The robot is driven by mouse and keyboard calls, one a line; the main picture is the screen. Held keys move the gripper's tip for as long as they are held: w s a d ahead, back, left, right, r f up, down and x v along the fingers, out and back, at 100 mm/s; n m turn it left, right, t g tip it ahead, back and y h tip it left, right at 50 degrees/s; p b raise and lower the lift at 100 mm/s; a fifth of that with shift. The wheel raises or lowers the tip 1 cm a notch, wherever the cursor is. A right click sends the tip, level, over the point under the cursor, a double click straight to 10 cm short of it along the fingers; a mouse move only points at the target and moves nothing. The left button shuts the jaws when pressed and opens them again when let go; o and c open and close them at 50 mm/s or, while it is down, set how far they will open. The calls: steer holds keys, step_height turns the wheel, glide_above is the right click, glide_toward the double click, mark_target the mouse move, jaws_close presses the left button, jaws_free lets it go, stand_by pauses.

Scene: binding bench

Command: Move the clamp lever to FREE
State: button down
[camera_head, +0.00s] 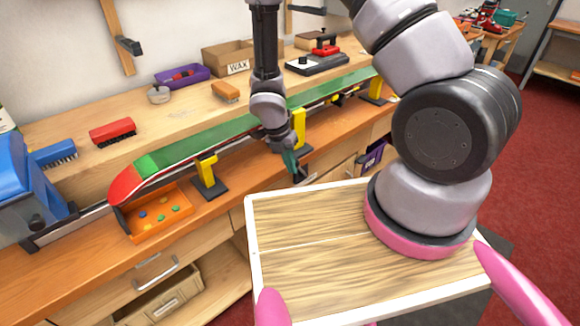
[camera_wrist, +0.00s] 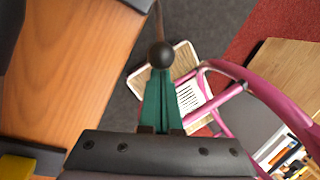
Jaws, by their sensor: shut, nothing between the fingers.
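The clamp lever shows in the wrist view as a thin rod with a round black knob (camera_wrist: 161,55), beside the front edge of the wooden bench. My gripper (camera_wrist: 160,78) has teal fingers that are shut together with nothing between them. Their tips are right at the knob in that view; I cannot tell whether they touch it. In the head view my gripper (camera_head: 293,163) points down at the bench's front edge, near the middle yellow ski support (camera_head: 299,127). A small dark part (camera_head: 300,177) shows just below the fingertips, too small to make out. No FREE marking is readable.
A green and red ski (camera_head: 200,138) lies along the bench (camera_head: 75,235) on yellow supports. An orange tray (camera_head: 160,215) and a blue machine (camera_head: 25,190) stand to the left. A WAX box (camera_head: 225,57) stands on the rear shelf. Open floor shows beyond the bench edge.

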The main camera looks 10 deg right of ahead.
steer(key=shift+w+d+r, duration=0.1)
steer(key=shift+d+r, duration=0.05)
steer(key=shift+d, duration=0.05)
